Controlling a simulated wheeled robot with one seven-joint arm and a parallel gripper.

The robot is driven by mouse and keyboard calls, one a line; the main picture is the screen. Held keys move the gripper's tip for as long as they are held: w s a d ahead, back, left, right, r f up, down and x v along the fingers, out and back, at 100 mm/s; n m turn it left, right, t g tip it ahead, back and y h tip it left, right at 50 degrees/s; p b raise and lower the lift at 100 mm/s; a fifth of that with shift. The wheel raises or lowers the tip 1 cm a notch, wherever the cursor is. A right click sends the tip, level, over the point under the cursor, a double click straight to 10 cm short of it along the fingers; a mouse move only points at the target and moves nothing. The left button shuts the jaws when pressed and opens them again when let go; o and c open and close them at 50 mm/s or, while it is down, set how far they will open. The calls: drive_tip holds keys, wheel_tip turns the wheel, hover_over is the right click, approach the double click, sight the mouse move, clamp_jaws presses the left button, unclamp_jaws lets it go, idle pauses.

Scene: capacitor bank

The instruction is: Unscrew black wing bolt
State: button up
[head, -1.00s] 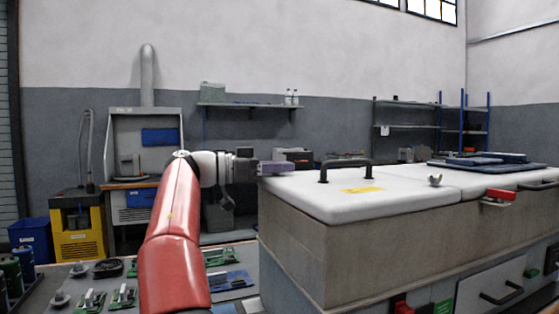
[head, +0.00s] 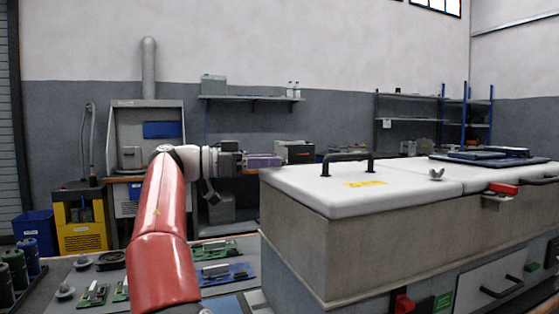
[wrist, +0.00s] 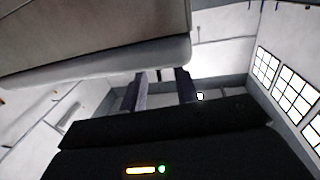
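A small wing bolt (head: 437,174) stands on the white lid (head: 405,184) of the big grey cabinet. It looks pale and metallic, not black. No black wing bolt can be made out. My gripper (head: 266,160) is level with the lid's far left corner, well left of the wing bolt. In the wrist view its two dark fingers (wrist: 160,88) stand apart with nothing between them. The wing bolt does not show in the wrist view, where the cabinet (wrist: 100,66) fills the top left.
A black handle (head: 347,157) rises from the lid between my gripper and the wing bolt. A dark blue flat item (head: 485,160) lies on the lid's far right. A red-handled latch (head: 502,189) is on the front edge. A bench with circuit boards (head: 225,271) is at lower left.

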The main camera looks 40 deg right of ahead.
drive_tip(key=shift+p+v, duration=0.3)
drive_tip(key=shift+v, duration=1.85)
